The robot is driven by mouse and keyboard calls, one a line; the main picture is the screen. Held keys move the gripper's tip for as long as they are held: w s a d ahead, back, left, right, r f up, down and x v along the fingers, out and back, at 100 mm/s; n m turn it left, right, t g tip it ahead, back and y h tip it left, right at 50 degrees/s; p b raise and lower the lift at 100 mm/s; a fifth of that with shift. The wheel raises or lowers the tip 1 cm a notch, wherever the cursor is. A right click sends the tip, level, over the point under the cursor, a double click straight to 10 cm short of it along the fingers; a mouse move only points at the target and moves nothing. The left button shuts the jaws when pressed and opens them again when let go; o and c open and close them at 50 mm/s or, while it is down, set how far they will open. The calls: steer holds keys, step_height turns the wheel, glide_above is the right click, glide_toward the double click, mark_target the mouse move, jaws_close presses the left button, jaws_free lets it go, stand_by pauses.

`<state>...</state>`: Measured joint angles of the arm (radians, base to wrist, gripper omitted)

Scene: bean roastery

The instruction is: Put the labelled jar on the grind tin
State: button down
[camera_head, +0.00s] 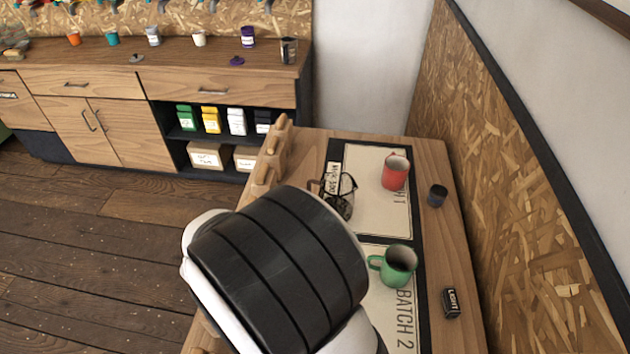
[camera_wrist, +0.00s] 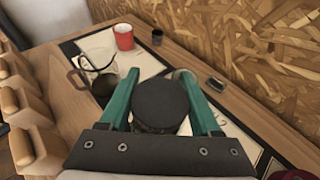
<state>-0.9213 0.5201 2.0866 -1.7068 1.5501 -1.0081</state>
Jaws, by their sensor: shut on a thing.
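My gripper (camera_wrist: 164,92) has two teal fingers shut on a round, dark-lidded jar (camera_wrist: 160,103). I see it from above, so its side and any label are hidden. In the head view my arm covers the gripper and the jar. The held jar is apart from that tin.
A green mug (camera_head: 398,264) stands by Batch 2. A black block marked LIGHT (camera_head: 451,303) lies at the right. A wooden rack (camera_head: 270,160) lines the left edge; a chipboard wall (camera_head: 530,200) rises right.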

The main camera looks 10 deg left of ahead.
steer(key=a+f, duration=0.1)
steer(key=f, duration=0.1)
steer(key=a+f, duration=0.4)
steer(key=shift+w+f, duration=0.2)
steer(key=shift+w, duration=0.05)
steer(key=shift+d+f, duration=0.1)
steer(key=shift+f, duration=0.2)
steer(key=shift+c, duration=0.5)
jaws_free()
steer(key=shift+f, duration=0.15)
